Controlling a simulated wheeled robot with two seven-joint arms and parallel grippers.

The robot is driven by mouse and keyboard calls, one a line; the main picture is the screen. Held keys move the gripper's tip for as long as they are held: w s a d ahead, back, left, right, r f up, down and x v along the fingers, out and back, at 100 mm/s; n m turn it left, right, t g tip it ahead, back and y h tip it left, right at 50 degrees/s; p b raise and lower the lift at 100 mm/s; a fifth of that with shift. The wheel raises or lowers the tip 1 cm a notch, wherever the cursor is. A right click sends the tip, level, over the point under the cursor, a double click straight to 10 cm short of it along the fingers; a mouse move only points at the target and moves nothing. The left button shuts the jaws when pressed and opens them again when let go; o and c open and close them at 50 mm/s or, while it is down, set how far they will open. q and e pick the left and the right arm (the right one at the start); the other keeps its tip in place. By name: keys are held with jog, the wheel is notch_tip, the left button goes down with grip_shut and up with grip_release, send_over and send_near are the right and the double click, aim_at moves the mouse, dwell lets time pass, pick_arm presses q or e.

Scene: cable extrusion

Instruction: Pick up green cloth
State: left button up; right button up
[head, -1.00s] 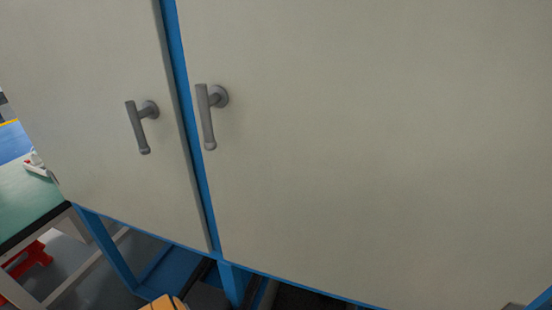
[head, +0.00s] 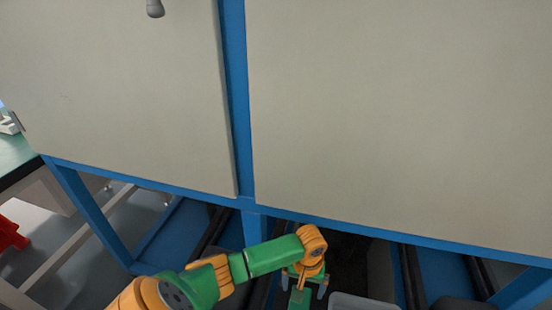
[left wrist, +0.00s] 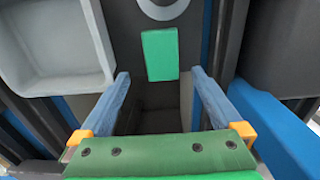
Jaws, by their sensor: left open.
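The green cloth (left wrist: 160,55) shows in the left wrist view as a flat green rectangle on a dark surface, just beyond the fingertips. My left gripper (left wrist: 160,76) is open and empty, its two blue-grey fingers wide apart on either side of the line to the cloth. In the head view, my left gripper (head: 304,287) hangs low below the cabinet panels. A green patch between its fingers at the bottom edge looks like the cloth (head: 299,299). I cannot tell the height between fingers and cloth. My right gripper is not in view.
Pale cabinet panels (head: 390,110) with a blue frame (head: 236,110) stand above the arm. A grey tray (left wrist: 55,45) lies beside the cloth, also at the head view's bottom edge (head: 365,302). A dark box (left wrist: 285,50) is on the other side. A green-topped table (head: 14,155) stands left.

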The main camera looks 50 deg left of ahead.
aim_at(305, 305)
pick_arm(q)
jog(key=shift+s+a+f, duration=0.2)
jog(key=shift+a+f, duration=0.05)
jog(key=shift+a, duration=0.05)
jog(key=f+b, duration=0.1)
jog(key=f, duration=0.1)
jog(key=f+b, duration=0.1)
jog(key=f, duration=0.1)
jog(key=f+b, duration=0.1)
jog(key=f, duration=0.1)
jog(key=shift+w+d, duration=0.1)
jog(key=shift+d, duration=0.2)
jog(key=shift+f+b, duration=0.35)
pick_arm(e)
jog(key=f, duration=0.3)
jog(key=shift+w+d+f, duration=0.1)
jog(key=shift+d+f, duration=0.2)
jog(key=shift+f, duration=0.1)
pick_arm(q)
jog(key=shift+r, duration=0.1)
jog(key=shift+c, duration=0.9)
jog(key=c, duration=1.1)
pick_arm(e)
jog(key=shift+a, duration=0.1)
